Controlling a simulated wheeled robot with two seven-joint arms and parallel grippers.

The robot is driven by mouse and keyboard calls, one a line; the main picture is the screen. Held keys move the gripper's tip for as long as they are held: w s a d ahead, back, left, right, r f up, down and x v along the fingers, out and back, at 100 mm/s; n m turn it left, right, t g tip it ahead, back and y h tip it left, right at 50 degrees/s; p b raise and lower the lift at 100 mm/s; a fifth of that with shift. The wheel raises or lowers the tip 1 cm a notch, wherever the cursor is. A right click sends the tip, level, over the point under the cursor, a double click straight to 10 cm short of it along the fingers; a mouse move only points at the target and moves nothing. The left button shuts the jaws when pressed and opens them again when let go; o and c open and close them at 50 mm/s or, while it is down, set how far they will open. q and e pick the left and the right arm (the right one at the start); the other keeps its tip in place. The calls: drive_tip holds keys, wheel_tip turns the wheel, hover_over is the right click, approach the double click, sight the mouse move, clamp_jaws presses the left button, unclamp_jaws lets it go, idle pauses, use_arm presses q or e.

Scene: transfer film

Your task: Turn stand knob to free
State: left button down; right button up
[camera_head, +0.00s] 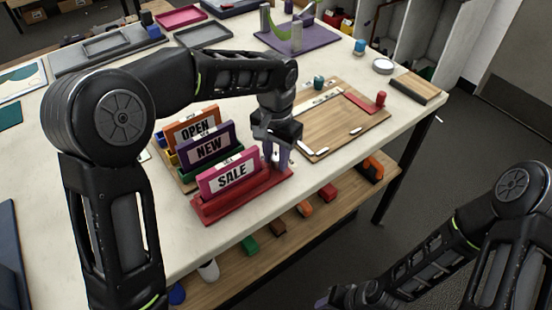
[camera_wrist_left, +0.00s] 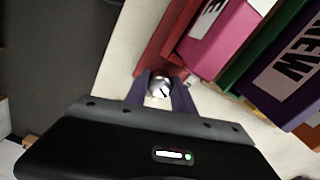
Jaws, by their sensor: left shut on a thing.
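The red stand (camera_head: 243,198) holds a pink SALE sign (camera_head: 230,178) near the front edge of the table. My left gripper (camera_head: 277,160) is at the right end of this stand, pointing down. In the left wrist view a round silver knob (camera_wrist_left: 159,87) with a dark mark sits at the end of the red stand (camera_wrist_left: 163,50). The purple fingers of my left gripper (camera_wrist_left: 160,92) are shut on the knob, one on each side. My right gripper (camera_head: 338,297) is low at the bottom of the head view, away from the table; its fingers are too small to read.
A purple NEW sign (camera_head: 208,147) and an orange OPEN sign (camera_head: 192,128) stand just behind the SALE sign. A wooden board (camera_head: 340,128) with a red strip lies to the right. A lower shelf (camera_head: 262,262) holds several coloured items.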

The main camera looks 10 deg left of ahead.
sight(276, 156)
use_arm(q)
drive_tip(key=n+b, duration=0.1)
drive_tip(key=n, duration=0.4)
drive_tip(key=shift+w+r, duration=0.1)
drive_tip(key=shift+n, duration=0.3)
drive_tip(key=c, duration=1.3)
unclamp_jaws()
drive_tip(key=shift+c, duration=0.2)
wheel_tip(276, 156, up, 8)
drive_tip(key=shift+f, duration=0.1)
